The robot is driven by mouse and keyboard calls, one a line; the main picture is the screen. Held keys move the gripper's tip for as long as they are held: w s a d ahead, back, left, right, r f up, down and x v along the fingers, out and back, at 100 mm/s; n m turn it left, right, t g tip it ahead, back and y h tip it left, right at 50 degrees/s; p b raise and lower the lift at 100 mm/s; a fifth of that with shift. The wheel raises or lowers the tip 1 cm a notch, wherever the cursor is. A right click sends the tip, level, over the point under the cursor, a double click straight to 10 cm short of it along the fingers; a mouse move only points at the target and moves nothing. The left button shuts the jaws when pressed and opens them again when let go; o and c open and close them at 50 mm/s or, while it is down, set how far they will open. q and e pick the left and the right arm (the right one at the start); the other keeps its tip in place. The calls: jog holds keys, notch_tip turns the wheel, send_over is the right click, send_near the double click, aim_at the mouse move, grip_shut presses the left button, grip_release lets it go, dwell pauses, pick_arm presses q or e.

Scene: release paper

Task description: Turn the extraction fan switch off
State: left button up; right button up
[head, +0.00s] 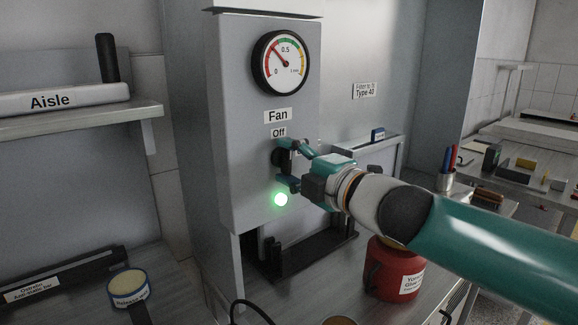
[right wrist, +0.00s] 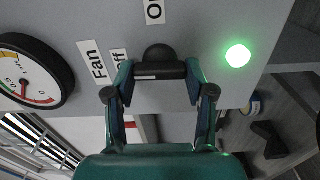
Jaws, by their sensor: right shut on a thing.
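The black rotary fan switch (head: 277,158) is on the grey panel, below the "Fan" (head: 278,115) and "Off" (head: 278,132) labels. In the right wrist view its round base and dark bar handle (right wrist: 158,71) show. My right gripper (head: 284,164) reaches in from the right and is shut on the switch handle, one finger on each end, as the right wrist view (right wrist: 158,80) shows. A green lamp (head: 281,199) glows below the switch. The handle's exact angle is partly hidden by the fingers in the head view. My left gripper is not in view.
A round gauge (head: 281,63) is above the labels. A red container (head: 394,268) stands on the bench below my right arm. Free room lies in front of the panel's left side.

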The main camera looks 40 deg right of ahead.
jog(key=shift+a+f+n, duration=0.1)
jog(key=shift+f+n, duration=0.2)
jog(key=shift+n, duration=0.2)
jog(key=o, duration=1.2)
jog(key=shift+c, duration=0.2)
jog(key=shift+r, duration=0.15)
jog(key=shift+s+r, duration=0.1)
jog(key=shift+s, duration=0.7)
jog(key=s+d, duration=0.1)
jog(key=s, duration=0.9)
jog(key=shift+s, duration=0.15)
jog(key=shift+f, duration=0.2)
